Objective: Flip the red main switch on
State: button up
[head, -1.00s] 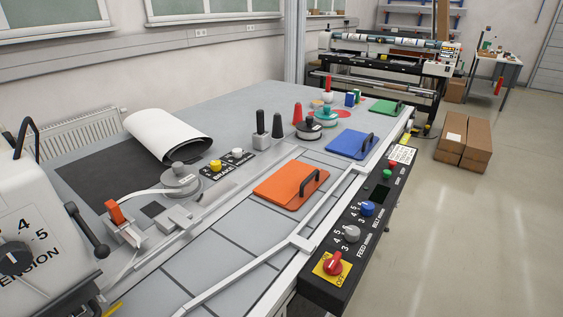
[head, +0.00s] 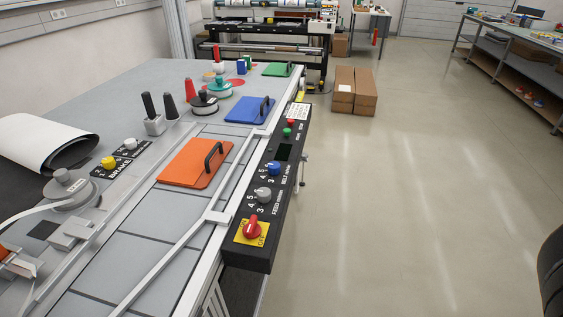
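The red main switch (head: 252,227) is a rotary knob on a yellow plate (head: 262,241), at the near end of the black control panel (head: 238,257) along the table's right edge. Its handle points roughly up and down in the picture. The plate's lettering is partly hidden by the knob and too small to read surely. My gripper is not in view, and nothing touches the switch.
The panel also carries a grey knob (head: 264,195), a blue knob (head: 275,168), a green button (head: 287,132) and a red button (head: 291,122). An orange lidded plate (head: 190,165) lies beside it. Boxes (head: 365,92) stand behind. The floor (head: 400,200) right of the table is clear.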

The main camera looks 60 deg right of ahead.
aim_at(252, 230)
jog(key=k+l+z, duration=0.15)
jog(key=l, duration=0.2)
jog(key=k+l+z, duration=0.3)
jog(key=l, duration=0.45)
jog(key=k, duration=0.1)
